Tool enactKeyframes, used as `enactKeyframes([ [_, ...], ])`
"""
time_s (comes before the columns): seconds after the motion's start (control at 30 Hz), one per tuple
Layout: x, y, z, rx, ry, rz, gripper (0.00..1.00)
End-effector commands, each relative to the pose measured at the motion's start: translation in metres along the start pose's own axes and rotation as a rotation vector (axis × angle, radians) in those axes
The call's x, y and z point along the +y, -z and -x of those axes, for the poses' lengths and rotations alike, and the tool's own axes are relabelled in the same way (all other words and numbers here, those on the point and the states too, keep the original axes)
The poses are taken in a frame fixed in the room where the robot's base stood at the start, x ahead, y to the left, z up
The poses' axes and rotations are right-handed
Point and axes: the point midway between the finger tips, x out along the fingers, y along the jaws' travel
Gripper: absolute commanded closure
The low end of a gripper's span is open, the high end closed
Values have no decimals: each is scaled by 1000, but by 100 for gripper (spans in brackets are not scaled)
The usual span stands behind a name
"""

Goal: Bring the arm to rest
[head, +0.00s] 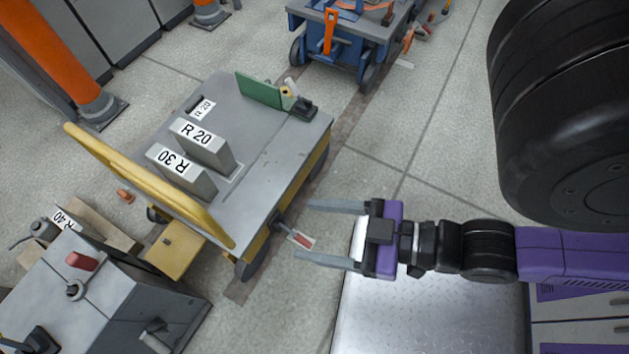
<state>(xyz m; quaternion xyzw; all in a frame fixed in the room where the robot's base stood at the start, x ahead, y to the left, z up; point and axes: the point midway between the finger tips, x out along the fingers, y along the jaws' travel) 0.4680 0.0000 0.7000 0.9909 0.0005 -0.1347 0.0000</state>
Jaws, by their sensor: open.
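My gripper (325,233) is open, with its two grey fingers pointing left and a clear gap between them. No held object shows in it. It hangs right of the grey-topped cart (262,150). A small red and white tag (301,239) shows between the fingers, hanging by the cart's corner; I cannot tell how far it is from the fingers. My arm stretches in from the right edge, purple and black, over a metal plate.
The cart carries blocks marked R 20 (204,146) and R30 (181,171), a green plate (259,90) and a yellow push bar (150,185). A grey bench (105,285) stands lower left. A blue cart (345,45) stands at the back. Floor between is clear.

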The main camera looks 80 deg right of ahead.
Motion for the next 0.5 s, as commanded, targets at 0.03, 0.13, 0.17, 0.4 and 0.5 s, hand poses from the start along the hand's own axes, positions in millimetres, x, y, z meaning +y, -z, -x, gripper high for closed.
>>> enactKeyframes([
  [0.03,0,1,0,0,0,0,33],
  [0.13,0,8,2,0,-1,0,33],
  [0.17,0,11,3,0,-1,0,33],
  [0.4,0,61,17,-1,-1,0,33],
  [0.5,0,90,25,-1,-1,0,33],
])
